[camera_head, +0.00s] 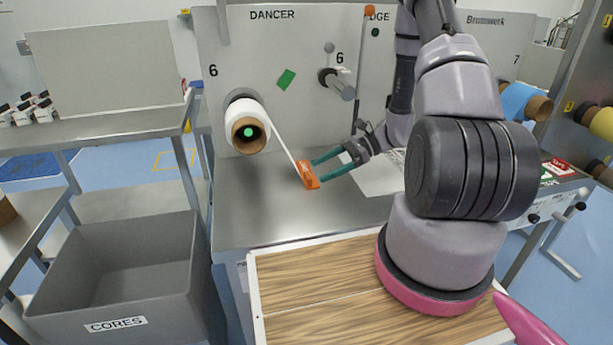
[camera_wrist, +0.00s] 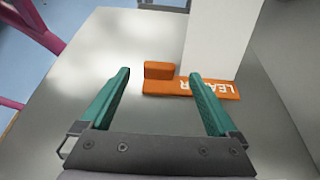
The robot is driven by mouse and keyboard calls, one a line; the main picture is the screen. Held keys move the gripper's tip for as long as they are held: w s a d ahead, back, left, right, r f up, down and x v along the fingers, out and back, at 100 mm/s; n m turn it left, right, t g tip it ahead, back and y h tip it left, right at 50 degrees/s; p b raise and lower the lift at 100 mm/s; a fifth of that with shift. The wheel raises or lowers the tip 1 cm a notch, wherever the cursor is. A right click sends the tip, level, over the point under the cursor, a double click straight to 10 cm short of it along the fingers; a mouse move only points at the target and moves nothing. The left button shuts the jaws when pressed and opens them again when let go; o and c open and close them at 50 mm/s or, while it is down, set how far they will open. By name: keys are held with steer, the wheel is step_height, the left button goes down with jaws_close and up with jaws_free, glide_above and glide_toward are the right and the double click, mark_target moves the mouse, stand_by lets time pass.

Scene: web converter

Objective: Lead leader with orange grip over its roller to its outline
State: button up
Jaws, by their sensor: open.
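The leader is a white strip (camera_head: 283,141) that runs from a white roll (camera_head: 245,117) on the DANCER panel down to its orange grip (camera_head: 308,175) above or on the metal table; contact is unclear. In the wrist view the orange grip (camera_wrist: 215,89) is a flat bar lettered "LEA…R" with a raised block (camera_wrist: 159,70). My gripper (camera_head: 318,171) has teal fingers, open and empty, pointing at the grip. In the wrist view the block lies between and just beyond the fingertips (camera_wrist: 160,76). A metal roller (camera_head: 340,86) sticks out from the panel. I cannot make out the outline.
A green patch (camera_head: 286,79) is on the panel. A white sheet (camera_head: 378,180) lies on the metal table (camera_head: 240,205), behind my arm. A grey CORES bin (camera_head: 120,265) stands at the left. The table left of the grip is clear.

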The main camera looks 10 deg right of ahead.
mark_target(310, 176)
steer(key=x, duration=0.4)
steer(key=shift+a+f, duration=0.25)
steer(key=shift+a, duration=0.05)
jaws_close()
